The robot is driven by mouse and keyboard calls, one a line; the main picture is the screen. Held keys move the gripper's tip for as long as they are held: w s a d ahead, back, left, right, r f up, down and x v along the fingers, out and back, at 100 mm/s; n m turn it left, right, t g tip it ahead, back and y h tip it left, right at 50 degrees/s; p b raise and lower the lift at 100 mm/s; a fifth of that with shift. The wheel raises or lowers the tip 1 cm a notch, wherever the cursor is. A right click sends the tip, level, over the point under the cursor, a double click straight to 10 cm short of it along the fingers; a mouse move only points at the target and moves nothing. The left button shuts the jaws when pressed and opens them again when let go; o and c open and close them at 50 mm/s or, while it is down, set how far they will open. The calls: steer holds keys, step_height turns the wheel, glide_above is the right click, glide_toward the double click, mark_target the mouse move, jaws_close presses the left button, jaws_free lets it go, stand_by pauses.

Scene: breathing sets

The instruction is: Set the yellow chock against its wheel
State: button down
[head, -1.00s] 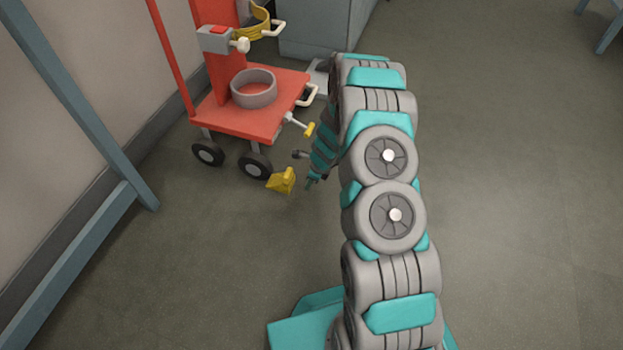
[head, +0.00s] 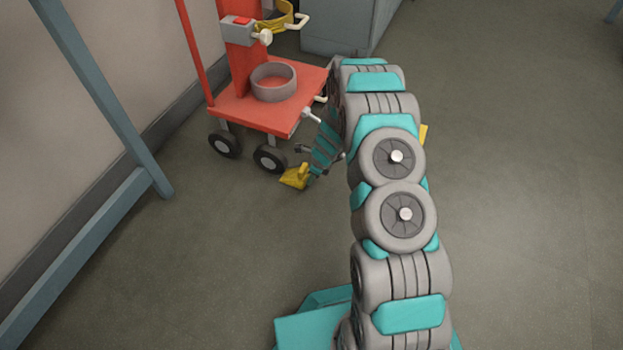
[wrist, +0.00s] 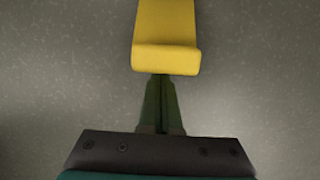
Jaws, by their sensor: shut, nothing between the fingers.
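The yellow chock (head: 293,177) stands on the floor just right of and in front of the cart's near black wheel (head: 270,159), with a small gap seeming to lie between them. My gripper (head: 309,181) is low at the chock's right side, partly covered by my own arm. In the wrist view, the chock (wrist: 166,35) lies straight ahead of my gripper (wrist: 162,78). The fingers are together and empty, with their tips at the chock's near edge. I cannot tell whether they touch it. The wheel is outside the wrist view.
The red cart (head: 245,112) carries a grey ring (head: 273,82) and has another wheel (head: 224,144) at left. A blue-grey frame (head: 105,95) stands along the left wall. A bit of yellow (head: 423,134) shows behind my arm. The floor in front is clear.

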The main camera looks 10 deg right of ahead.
mark_target(302, 175)
steer(key=shift+w+a+r+p, duration=0.15)
steer(key=shift+w+a+p, duration=0.35)
steer(key=shift+p, duration=0.35)
steer(key=shift+w+a+r+p, duration=0.15)
steer(key=shift+w+a+p, duration=0.1)
steer(key=shift+a+p, duration=0.45)
steer(key=shift+w+a+f+p, duration=0.1)
steer(key=shift+w+p, duration=0.05)
steer(key=shift+p, duration=0.25)
steer(key=shift+f, duration=0.15)
steer(key=shift+w, duration=0.1)
steer(key=shift+s+d, duration=0.3)
steer(key=shift+d, duration=0.1)
steer(key=shift+s+d, duration=0.45)
steer(key=shift+d, duration=0.2)
steer(key=shift+s+d, duration=0.45)
steer(key=shift+d, duration=0.15)
steer(key=p+v, duration=0.1)
steer(key=v, duration=0.9)
steer(key=shift+s, duration=0.1)
